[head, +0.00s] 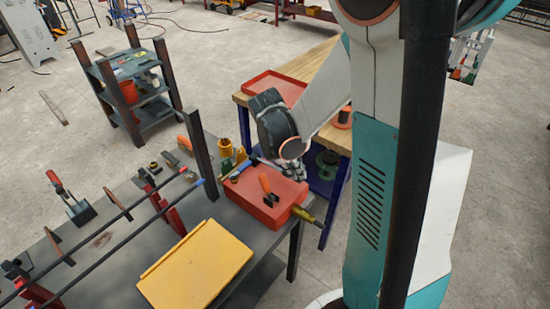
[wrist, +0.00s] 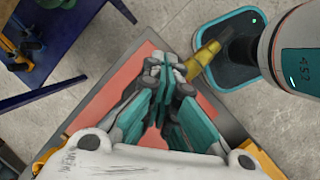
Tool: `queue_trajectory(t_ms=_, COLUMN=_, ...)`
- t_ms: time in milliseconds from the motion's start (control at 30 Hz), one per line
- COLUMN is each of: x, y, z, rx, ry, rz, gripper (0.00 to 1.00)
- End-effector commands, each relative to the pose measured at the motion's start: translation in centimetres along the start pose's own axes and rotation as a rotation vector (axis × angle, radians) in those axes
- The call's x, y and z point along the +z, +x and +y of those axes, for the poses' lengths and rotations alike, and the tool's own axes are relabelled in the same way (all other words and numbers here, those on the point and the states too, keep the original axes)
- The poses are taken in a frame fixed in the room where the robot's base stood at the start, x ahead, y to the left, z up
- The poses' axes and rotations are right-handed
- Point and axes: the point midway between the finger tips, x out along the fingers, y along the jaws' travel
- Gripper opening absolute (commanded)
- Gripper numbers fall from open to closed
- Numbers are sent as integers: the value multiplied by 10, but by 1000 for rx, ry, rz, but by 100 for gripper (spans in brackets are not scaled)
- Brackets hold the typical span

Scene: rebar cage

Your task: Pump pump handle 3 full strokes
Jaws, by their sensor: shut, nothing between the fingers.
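A red box-shaped unit (head: 262,204) sits at the near right corner of the dark workbench; its red top also shows in the wrist view (wrist: 100,100). A short yellow bar (head: 304,213) with a dark end sticks out past the bench edge at its right. In the wrist view the yellow bar (wrist: 203,62) lies just right of my fingertips. It looks like the pump handle, but I cannot be sure. My gripper (wrist: 165,68) is shut and empty above the red top, apart from the bar as far as I can tell. My arm partly hides it in the head view.
Long dark bars and clamps (head: 75,210) fill the left side. A wooden-topped table (head: 325,60) with a red tray (head: 272,84) stands behind.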

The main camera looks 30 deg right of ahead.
Motion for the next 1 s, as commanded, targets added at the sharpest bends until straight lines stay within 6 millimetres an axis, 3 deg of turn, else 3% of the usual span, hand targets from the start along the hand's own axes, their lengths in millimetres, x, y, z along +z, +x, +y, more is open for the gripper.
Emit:
queue_trajectory(t_ms=467, x=-1, y=3, z=0, rx=0, ry=0, rz=0, gripper=0)
queue_trajectory(t_ms=1000, x=1, y=-54, z=15, rx=0, ry=-1, rz=0, gripper=0)
